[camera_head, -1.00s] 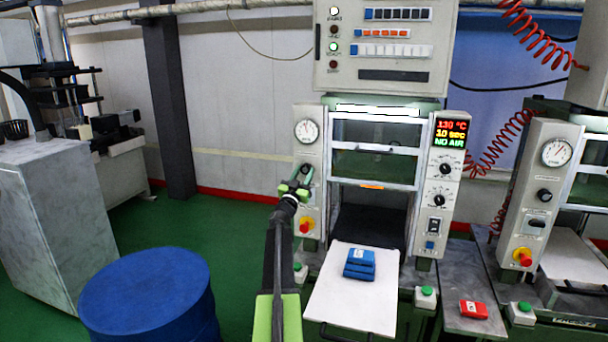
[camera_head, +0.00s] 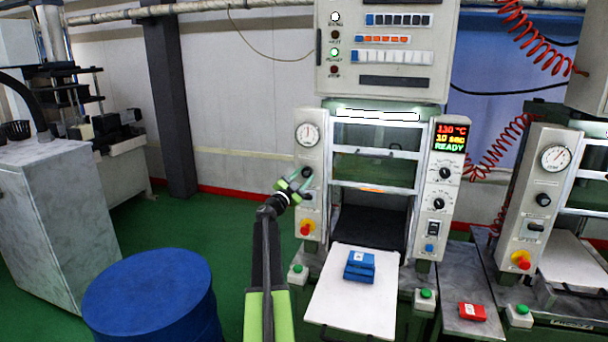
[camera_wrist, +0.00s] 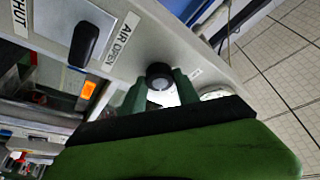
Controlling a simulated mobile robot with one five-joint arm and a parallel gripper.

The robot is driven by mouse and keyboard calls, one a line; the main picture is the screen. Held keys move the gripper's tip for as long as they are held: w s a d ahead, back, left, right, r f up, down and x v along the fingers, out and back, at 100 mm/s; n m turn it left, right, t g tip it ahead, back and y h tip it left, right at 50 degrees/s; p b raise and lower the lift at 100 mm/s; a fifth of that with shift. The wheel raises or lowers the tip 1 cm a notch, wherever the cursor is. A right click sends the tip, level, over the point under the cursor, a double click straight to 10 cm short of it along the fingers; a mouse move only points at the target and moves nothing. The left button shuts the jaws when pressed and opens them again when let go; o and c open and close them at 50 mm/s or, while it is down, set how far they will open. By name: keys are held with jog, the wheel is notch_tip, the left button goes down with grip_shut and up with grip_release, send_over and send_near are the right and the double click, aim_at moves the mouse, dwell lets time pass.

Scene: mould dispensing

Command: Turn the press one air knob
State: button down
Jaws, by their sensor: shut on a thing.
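Press one (camera_head: 427,228) stands in the middle of the head view, its display (camera_head: 450,138) reading 130 °C, 10 sec and READY. The air knob is on its left front panel, below the round gauge (camera_head: 307,134). In the wrist view the knob (camera_wrist: 160,76) is a black round knob with a grey centre, between my two green fingers. My gripper (camera_head: 299,180) is at the panel and shut on this knob; it fills the lower part of the wrist view (camera_wrist: 160,90).
A black lever (camera_wrist: 84,45) sits beside the knob, near labels reading AIR OPEN and SHUT. A red-and-yellow button (camera_head: 306,229) is below. A blue mould (camera_head: 360,266) lies on the white tray (camera_head: 340,312). A blue drum (camera_head: 148,297) stands front left.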

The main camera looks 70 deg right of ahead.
jog(key=shift+r+m+g+y+p, duration=0.1)
jog(key=shift+m+g+y+p, duration=0.3)
jog(key=shift+m, duration=1)
jog(key=c, duration=0.9)
grip_release()
jog(key=b+v, duration=0.3)
jog(key=v, duration=1.4)
jog(key=shift+a+b, duration=0.25)
jog(key=shift+b, duration=0.1)
jog(key=shift+w, duration=0.1)
